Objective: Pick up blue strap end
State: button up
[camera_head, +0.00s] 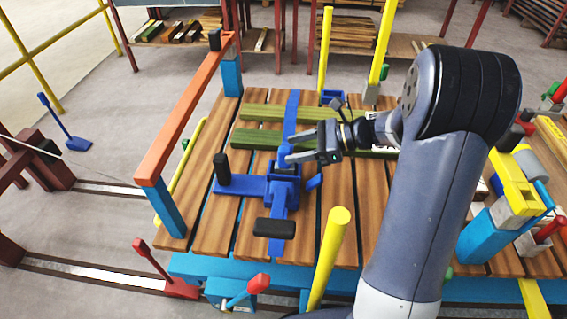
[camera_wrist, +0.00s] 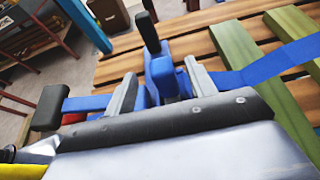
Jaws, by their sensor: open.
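A blue strap (camera_head: 291,118) runs over green beams into a blue ratchet-like device (camera_head: 284,183) on the slatted wooden table. On the near side, a blue band (camera_head: 279,244) leaves the device by a black block (camera_head: 275,228). The wrist view shows the strap (camera_wrist: 275,65) at right, and the band (camera_wrist: 88,103) with the black block (camera_wrist: 48,103) at left. My gripper (camera_head: 287,158) is over the device. Its open fingers (camera_wrist: 164,88) stand either side of a blue upright part (camera_wrist: 164,76). I cannot tell whether they touch it. Which part is the strap end is unclear.
A black-tipped blue lever (camera_head: 221,168) stands left of the device. An orange bar (camera_head: 186,110) on blue posts spans the table's left side. Yellow posts (camera_head: 329,258) rise at front and back. Clamps and blocks (camera_head: 510,190) crowd the right. Bare slats lie around the device.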

jog(key=x, duration=0.2)
jog(key=b+x, duration=0.1)
jog(key=x, duration=0.2)
jog(key=shift+a+f, duration=0.15)
jog(key=shift+f, duration=0.3)
jog(key=c, duration=1.1)
jog(key=shift+c, duration=0.2)
